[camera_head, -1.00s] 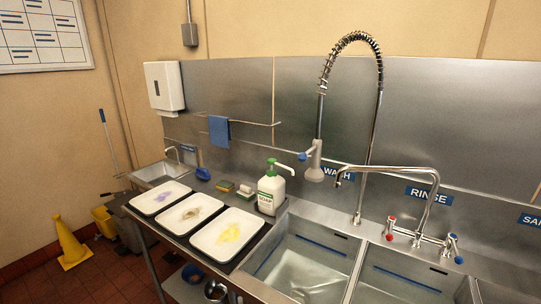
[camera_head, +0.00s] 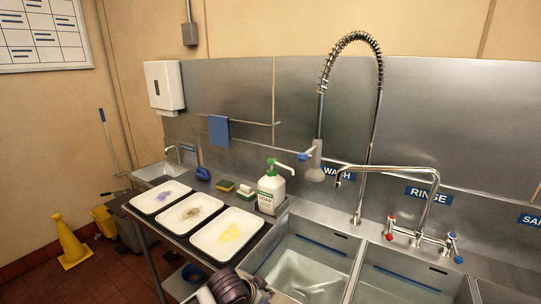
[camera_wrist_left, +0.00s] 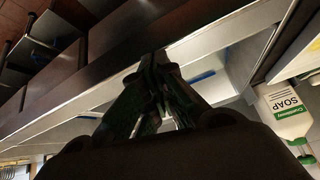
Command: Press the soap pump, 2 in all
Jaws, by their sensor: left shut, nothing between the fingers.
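The white soap bottle (camera_head: 270,194) with a green pump (camera_head: 275,165) stands upright on the steel counter, between the trays and the wash sink. Its pump spout points right. In the left wrist view the bottle (camera_wrist_left: 287,110) shows at the right edge with its SOAP label and part of the green pump (camera_wrist_left: 299,142). My left gripper (camera_wrist_left: 160,58) is shut and empty, apart from the bottle. In the head view part of my left arm shows at the bottom, low in front of the counter. My right gripper is in neither view.
Three white trays (camera_head: 187,233) with coloured stains lie left of the bottle. Sponges (camera_head: 225,186) sit behind them. The wash sink (camera_head: 300,265), spring hose (camera_head: 322,90) and rinse faucet (camera_head: 428,205) are to the right. There is free space above the trays.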

